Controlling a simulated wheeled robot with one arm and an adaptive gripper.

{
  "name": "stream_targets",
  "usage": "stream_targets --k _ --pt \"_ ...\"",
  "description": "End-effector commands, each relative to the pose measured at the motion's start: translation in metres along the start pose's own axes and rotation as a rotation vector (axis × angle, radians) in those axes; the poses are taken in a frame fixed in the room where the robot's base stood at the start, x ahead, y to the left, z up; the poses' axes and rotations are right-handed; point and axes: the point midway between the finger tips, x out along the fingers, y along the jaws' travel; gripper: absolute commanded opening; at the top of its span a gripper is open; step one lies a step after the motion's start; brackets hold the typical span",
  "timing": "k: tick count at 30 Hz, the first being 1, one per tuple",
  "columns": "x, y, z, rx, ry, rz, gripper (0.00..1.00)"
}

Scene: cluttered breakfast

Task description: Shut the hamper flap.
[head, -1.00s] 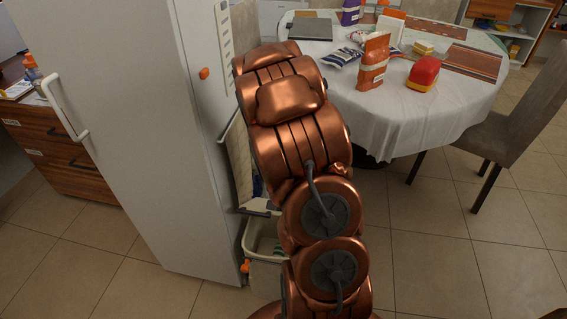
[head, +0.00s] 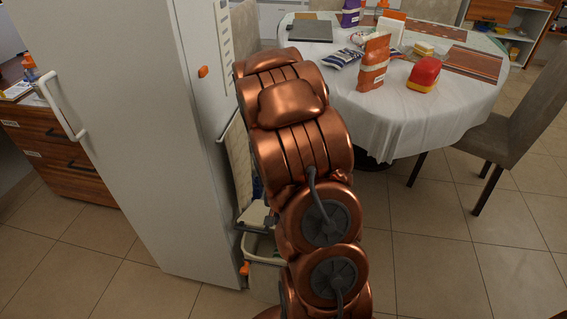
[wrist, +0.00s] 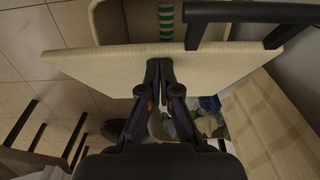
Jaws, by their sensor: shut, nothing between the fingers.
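The hamper stands beside the tall white cabinet in the head view, partly behind my arm. Its pale flap (head: 254,214) sticks out above a light bin (head: 264,278). In the wrist view the flap (wrist: 95,68) is a broad beige panel with a dark bar handle (wrist: 240,12), and it stands out from the hamper. My gripper (wrist: 158,64) is shut and empty, with its fingertips at the flap's edge; I cannot tell whether they touch. My arm hides the gripper in the head view. Blue and green contents (wrist: 208,112) show behind the flap.
The tall white cabinet (head: 120,120) is close on the left. A round table (head: 390,125) with a white cloth and groceries stands behind on the right, with a chair (head: 510,130) beside it. The tiled floor (head: 450,260) is clear at the front right.

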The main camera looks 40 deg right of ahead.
Motion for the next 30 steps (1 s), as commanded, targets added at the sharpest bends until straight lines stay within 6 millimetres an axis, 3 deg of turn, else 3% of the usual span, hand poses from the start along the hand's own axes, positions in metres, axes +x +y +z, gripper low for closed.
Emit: stream_targets --k 12,25,30 --pt "0.029 0.000 0.021 -0.001 -0.005 0.001 0.00" --pt "0.032 0.000 0.024 -0.001 -0.001 0.000 0.00" --pt "0.043 0.000 0.029 -0.001 -0.003 0.001 0.00"
